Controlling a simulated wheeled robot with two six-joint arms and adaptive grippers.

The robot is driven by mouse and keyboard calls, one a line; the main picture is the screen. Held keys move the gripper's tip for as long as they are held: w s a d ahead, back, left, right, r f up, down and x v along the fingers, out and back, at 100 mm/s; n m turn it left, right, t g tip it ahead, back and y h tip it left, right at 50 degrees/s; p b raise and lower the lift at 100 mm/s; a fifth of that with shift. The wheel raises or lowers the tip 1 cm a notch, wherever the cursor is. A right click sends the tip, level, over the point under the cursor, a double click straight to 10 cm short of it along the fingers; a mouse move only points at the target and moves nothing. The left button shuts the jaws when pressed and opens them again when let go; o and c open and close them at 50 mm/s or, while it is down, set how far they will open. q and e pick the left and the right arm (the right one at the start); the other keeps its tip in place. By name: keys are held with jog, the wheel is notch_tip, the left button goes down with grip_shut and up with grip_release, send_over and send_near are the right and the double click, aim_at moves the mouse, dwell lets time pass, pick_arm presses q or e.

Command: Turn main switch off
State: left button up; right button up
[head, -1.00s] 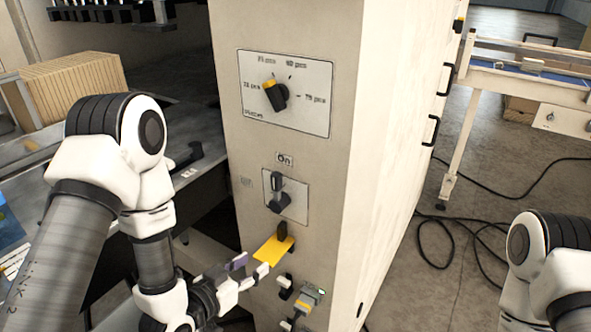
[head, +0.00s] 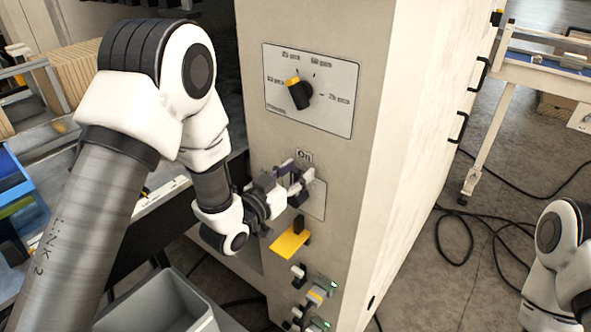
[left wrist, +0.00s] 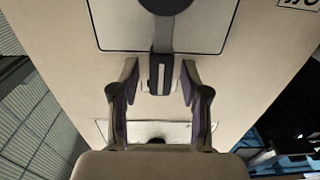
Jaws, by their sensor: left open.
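The main switch is on the machine's beige front, on a small pale plate (head: 315,200) under the "On" label (head: 304,155). In the head view my left gripper (head: 298,180) covers most of the switch. In the left wrist view the switch's grey lever with its black grip (left wrist: 160,75) hangs from a dark round hub, and the grip sits between the open left fingers (left wrist: 158,85). A gap shows on each side of the grip. My right gripper is out of view; only part of my right arm shows at the right edge.
Above is a rotary dial (head: 299,92) with a yellow mark. Just below my left gripper a yellow tag (head: 290,243) sticks out with a black knob. Lower down are small switches with green lights (head: 318,292). A grey bin (head: 160,305) stands at lower left.

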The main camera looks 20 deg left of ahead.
aim_at(278, 181)
pick_arm(q)
grip_shut()
jog(key=shift+w+a, duration=0.1)
jog(key=w+a+f+n+b, duration=0.2)
jog(key=a+f+n+b, duration=0.5)
jog(key=n, duration=1.1)
jog(key=shift+w+f, duration=0.3)
jog(key=shift+f, duration=0.2)
dwell(0.4)
grip_release()
jog(key=shift+a, duration=0.15)
jog(key=shift+s, duration=0.15)
